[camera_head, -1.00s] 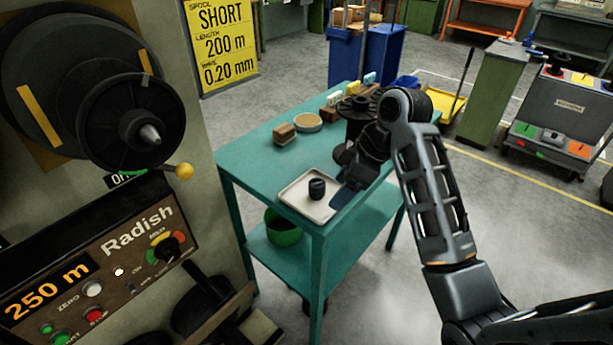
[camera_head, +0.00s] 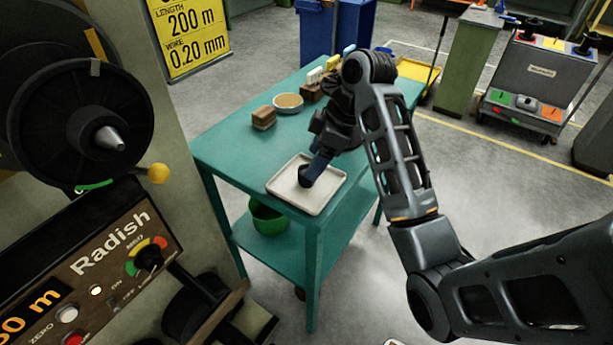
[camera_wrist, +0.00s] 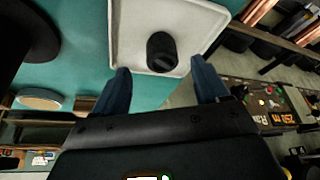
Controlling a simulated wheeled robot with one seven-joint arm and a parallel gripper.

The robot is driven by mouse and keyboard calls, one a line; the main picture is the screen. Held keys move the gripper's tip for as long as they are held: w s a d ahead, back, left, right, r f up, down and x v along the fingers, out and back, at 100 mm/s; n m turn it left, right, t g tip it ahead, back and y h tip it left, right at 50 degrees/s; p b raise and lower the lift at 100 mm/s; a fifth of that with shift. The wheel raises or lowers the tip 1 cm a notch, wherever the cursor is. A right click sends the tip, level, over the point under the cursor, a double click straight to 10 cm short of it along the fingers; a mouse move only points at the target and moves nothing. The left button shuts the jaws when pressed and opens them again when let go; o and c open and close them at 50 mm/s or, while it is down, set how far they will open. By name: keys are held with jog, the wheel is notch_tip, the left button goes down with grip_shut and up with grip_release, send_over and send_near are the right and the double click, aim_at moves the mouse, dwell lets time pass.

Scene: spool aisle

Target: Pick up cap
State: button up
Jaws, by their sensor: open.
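The cap is a small black cylinder (camera_wrist: 161,52) in the wrist view, standing on a pale tray (camera_wrist: 128,22). My gripper (camera_wrist: 160,82) is open, and its two blue fingers point toward the cap, one to each side of it. The cap is just beyond the fingertips, between their lines. In the head view my gripper (camera_head: 308,178) is low over the tray (camera_head: 322,205) on the teal table (camera_head: 235,145). There the cap is mostly hidden by the fingers, with a dark part (camera_head: 304,178) showing beside them.
A brown block (camera_head: 263,118) and a round shallow dish (camera_head: 288,103) stand on the table behind the tray. The Radish machine panel (camera_head: 100,265) is close on the left. A green bucket (camera_head: 268,217) is on the lower shelf.

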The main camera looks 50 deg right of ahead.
jog(key=shift+f, duration=0.2)
jog(key=shift+w+a+f+b, duration=0.2)
jog(key=shift+f+b, duration=0.4)
jog(key=shift+b, duration=0.2)
jog(key=shift+x, duration=1.85)
jog(key=shift+c, duration=0.4)
jog(key=c, duration=1.1)
jog(key=shift+c, duration=0.2)
